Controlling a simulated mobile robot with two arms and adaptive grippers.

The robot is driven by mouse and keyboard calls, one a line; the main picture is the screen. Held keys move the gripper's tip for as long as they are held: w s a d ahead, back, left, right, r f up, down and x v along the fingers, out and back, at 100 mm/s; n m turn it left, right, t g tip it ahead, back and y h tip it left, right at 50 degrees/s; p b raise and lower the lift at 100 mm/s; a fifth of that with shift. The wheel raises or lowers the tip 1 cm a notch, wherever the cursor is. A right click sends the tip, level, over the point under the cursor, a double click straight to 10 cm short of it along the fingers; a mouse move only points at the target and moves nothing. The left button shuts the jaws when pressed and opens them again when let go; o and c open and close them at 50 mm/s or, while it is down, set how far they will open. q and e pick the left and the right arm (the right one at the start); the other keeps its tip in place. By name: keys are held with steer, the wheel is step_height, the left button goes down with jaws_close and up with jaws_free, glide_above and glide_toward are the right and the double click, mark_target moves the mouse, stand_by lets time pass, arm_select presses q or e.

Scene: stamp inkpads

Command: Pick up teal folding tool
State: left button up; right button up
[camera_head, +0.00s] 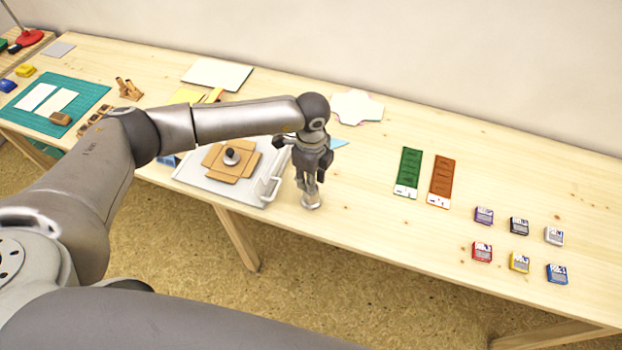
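My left gripper (311,198) points down over the table, just right of the white tray (196,178). A small pale piece shows at its fingertips; I cannot tell whether it is part of the gripper or a separate thing. I cannot tell whether the fingers are open or shut. No teal folding tool can be clearly made out. A light blue-teal pointed piece (338,143) shows partly behind the gripper, and its full shape is hidden. My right gripper is not in view.
An opened brown box (217,163) with a dark-knobbed round object lies in the tray. Green (409,167) and orange (442,176) strips lie to the right, then several small inkpads (482,252). A teal mat (87,94) lies far left. Table between gripper and strips is clear.

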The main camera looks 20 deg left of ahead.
arm_select(q)
jaws_close()
steer(key=shift+r, duration=0.15)
